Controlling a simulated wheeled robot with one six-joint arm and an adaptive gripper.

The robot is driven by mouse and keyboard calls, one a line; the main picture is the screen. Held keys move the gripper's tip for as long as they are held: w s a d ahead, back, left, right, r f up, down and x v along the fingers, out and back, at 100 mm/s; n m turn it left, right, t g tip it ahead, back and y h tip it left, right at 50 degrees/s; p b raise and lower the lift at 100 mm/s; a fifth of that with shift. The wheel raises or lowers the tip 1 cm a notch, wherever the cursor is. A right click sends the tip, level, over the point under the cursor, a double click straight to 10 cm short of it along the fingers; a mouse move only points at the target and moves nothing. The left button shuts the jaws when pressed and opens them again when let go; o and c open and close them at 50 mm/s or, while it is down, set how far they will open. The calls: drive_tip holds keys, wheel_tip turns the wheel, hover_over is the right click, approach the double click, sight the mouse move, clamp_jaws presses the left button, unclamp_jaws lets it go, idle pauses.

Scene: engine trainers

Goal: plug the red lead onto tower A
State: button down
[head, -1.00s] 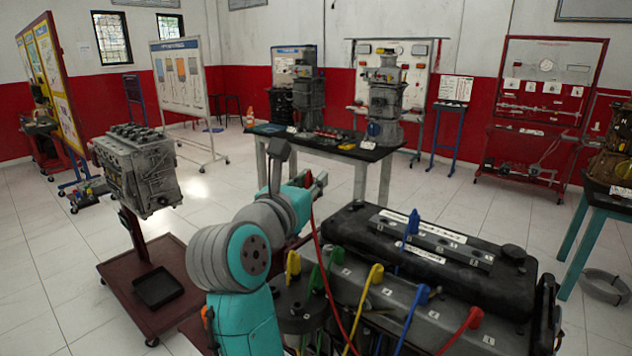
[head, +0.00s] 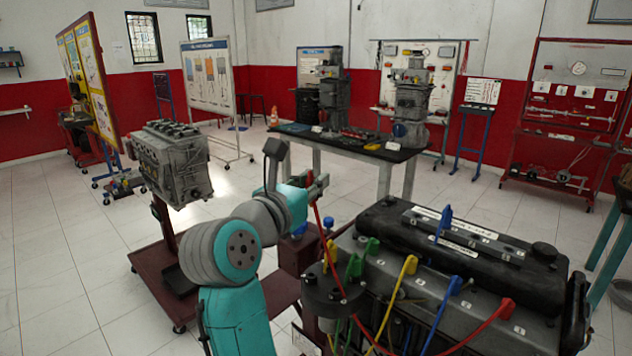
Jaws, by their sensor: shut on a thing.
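My gripper (head: 317,186) is shut on the end of the red lead (head: 325,240), high behind the black distributor cap (head: 322,303) in the picture, apart from it. The plug itself is mostly hidden by the jaws. The lead hangs down past the cap, and a red plug (head: 506,307) sits on the engine's near right.
The engine (head: 480,260) fills the lower right, with yellow (head: 410,265) and blue (head: 454,286) plugs on it and another blue plug (head: 444,218) upright. A grey engine block (head: 172,165) stands at left. Floor is open at far left.

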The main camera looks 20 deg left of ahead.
drive_tip(key=shift+s+a+f, duration=0.1)
idle(0.3)
wheel_tip(320, 180, down, 10)
idle(1.6)
idle(0.6)
drive_tip(key=shift+f, duration=2.6)
drive_tip(key=shift+f, duration=0.9)
idle(0.5)
drive_tip(key=c, duration=0.9)
unclamp_jaws()
drive_tip(key=shift+c, duration=0.2)
